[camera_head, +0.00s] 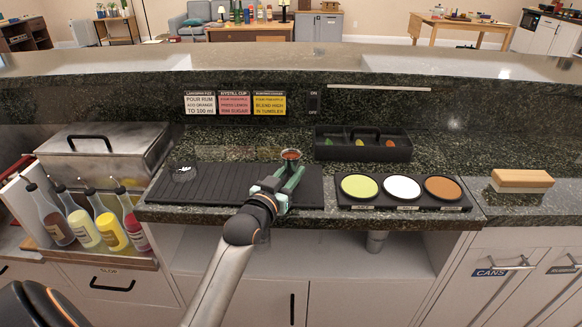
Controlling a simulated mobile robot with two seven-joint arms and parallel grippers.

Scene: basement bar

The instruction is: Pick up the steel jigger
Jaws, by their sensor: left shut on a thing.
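The steel jigger (291,154) is a small cup with a reddish-brown look inside its rim. It stands over the right part of the black ribbed bar mat (215,188). My left gripper (287,178) reaches in from the front and is shut on the jigger. Its fingers hide the jigger's lower part, so I cannot tell whether its base touches the mat. My right gripper is not in view.
A rimming tray (336,192) with green, white and brown discs lies to the right. A dark garnish caddy (399,146) stands behind it. Several bottles (83,228) and a steel bin (98,150) are at left. A wooden-topped block (521,179) lies far right.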

